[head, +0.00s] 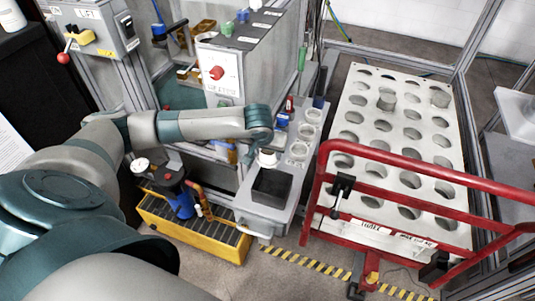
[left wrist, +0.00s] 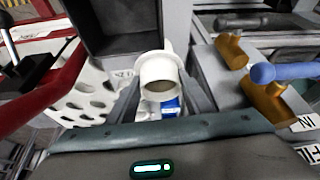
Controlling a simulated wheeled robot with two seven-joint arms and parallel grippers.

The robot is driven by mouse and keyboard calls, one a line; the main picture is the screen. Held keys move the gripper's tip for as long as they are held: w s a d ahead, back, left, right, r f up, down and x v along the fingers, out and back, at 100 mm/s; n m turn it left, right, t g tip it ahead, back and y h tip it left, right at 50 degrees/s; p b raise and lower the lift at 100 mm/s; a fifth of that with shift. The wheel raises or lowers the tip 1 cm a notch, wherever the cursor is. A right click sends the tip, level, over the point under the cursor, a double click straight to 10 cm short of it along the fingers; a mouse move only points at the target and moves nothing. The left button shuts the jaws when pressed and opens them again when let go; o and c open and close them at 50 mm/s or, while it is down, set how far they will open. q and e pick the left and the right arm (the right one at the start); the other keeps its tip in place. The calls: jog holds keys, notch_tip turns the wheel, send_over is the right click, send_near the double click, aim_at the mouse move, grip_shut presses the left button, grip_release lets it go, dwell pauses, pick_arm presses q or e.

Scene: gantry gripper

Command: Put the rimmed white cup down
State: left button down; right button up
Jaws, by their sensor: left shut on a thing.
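The rimmed white cup (left wrist: 160,67) is between the two fingers of my left gripper (left wrist: 160,98) in the left wrist view, its round opening facing the camera. In the head view the cup (head: 267,159) shows small and pale under the end of my left arm, just above the black square bin. My left gripper (head: 265,147) is shut on it; the fingers are mostly hidden by the wrist there. I cannot tell whether the cup touches the ledge beneath. My right gripper is not in view.
The grey ledge (head: 256,217) holds a black square bin (head: 271,188) and a row of white round holders (head: 299,150) to the right of the cup. A red rail (head: 420,173) stands before a white board with many holes (head: 405,130). A yellow crate (head: 190,232) sits lower left.

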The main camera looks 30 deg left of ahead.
pick_arm(q)
jog(key=c, duration=1.1)
grip_release()
jog(key=shift+s+d+f, duration=0.15)
jog(key=shift+s+f, duration=0.35)
jog(key=shift+f, duration=0.3)
jog(key=shift+o, duration=0.9)
jog(key=shift+w, duration=0.2)
jog(key=shift+s+r, duration=0.1)
jog(key=shift+r, duration=0.7)
jog(key=v, duration=1)
jog(key=shift+r, duration=0.5)
